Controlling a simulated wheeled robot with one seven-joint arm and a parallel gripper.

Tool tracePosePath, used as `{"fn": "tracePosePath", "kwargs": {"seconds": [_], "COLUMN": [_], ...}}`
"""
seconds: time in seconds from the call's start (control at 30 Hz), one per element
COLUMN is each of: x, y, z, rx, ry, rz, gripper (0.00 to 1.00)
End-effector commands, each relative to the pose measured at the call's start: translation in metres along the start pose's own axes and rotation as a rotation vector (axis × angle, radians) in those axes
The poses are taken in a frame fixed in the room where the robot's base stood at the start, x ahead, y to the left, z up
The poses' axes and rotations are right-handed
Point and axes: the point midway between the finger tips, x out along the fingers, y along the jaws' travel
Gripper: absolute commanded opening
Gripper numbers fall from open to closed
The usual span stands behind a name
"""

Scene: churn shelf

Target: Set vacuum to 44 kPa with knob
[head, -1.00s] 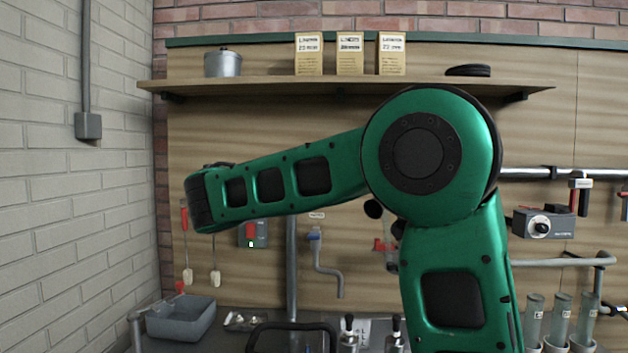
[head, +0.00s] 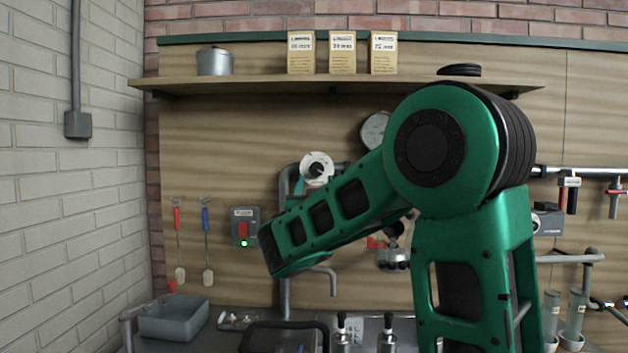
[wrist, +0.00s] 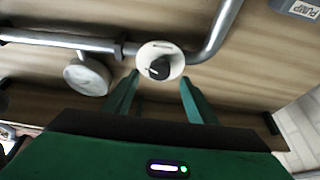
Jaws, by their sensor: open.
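The vacuum knob is black (wrist: 160,69) on a round white dial (wrist: 147,53) mounted on a pipe. In the wrist view it lies between and beyond the two green fingers of my gripper (wrist: 159,77). The fingers are spread apart, one on each side, with no visible contact. A pale mark shows on the knob's left side; the scale is too small to read. The knob (head: 316,170) also shows in the head view, above my forearm. A round gauge (wrist: 87,76) is left of the knob in the wrist view; in the head view the gauge (head: 374,131) is partly hidden by my arm, its reading illegible.
Metal pipes (wrist: 219,27) run beside the dial along the wooden back panel. A pump switch box (head: 245,227) with a red button and green light is at the left. A shelf (head: 270,83) spans above. A grey bin (head: 175,320) stands below left.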

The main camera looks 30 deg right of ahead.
Motion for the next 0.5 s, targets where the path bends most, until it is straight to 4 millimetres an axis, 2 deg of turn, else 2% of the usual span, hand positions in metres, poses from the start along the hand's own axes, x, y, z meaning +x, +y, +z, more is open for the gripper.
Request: {"fn": "tracePosePath", "kwargs": {"seconds": [0.03,0.2,0.5], "x": [0.01,0.035,0.052], "y": [0.002,0.001,0.001], "z": [0.0,0.0,0.0], "rx": [0.002,0.001,0.0], "ry": [0.001,0.001,0.0], "rz": [0.005,0.003,0.001], "gripper": [0.52,0.52,0.52]}}
